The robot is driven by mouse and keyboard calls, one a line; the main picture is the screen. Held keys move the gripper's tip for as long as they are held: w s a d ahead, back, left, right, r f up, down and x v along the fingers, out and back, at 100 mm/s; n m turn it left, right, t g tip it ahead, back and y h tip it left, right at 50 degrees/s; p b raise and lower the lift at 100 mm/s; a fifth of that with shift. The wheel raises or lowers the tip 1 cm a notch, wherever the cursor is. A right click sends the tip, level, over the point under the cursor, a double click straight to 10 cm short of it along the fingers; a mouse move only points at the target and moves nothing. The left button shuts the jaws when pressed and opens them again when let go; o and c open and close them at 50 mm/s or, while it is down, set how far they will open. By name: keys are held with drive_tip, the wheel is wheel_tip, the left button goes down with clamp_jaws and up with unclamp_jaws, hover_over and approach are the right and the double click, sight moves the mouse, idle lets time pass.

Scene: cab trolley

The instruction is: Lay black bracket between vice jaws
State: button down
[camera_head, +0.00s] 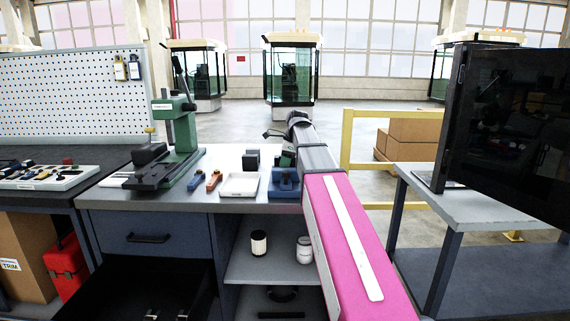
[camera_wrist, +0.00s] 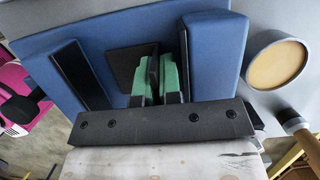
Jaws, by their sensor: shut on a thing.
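The blue vice (camera_head: 284,187) stands at the front edge of the grey bench. In the wrist view its base (camera_wrist: 110,38) lies below me, with a dark-faced left jaw (camera_wrist: 78,72) and a right jaw (camera_wrist: 213,60). My gripper (camera_wrist: 162,72), with green fingers, is shut on the black bracket (camera_wrist: 128,68), a flat dark plate at the fingers' left side. Plate and fingers appear between the two jaws, apart from both in the picture. Whether the bracket touches the vice bed cannot be told. In the head view my gripper (camera_head: 287,159) is just behind the vice, partly hidden by my arm.
A white tray (camera_head: 239,185), orange-handled tools (camera_head: 213,181) and a black block (camera_head: 252,160) are left of the vice. A green press (camera_head: 181,135) stands further left. A drawer (camera_head: 140,290) is open below. A monitor (camera_head: 510,125) stands on the right table.

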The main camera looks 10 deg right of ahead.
drive_tip(key=c, duration=1.2)
unclamp_jaws()
drive_tip(key=shift+w, duration=0.15)
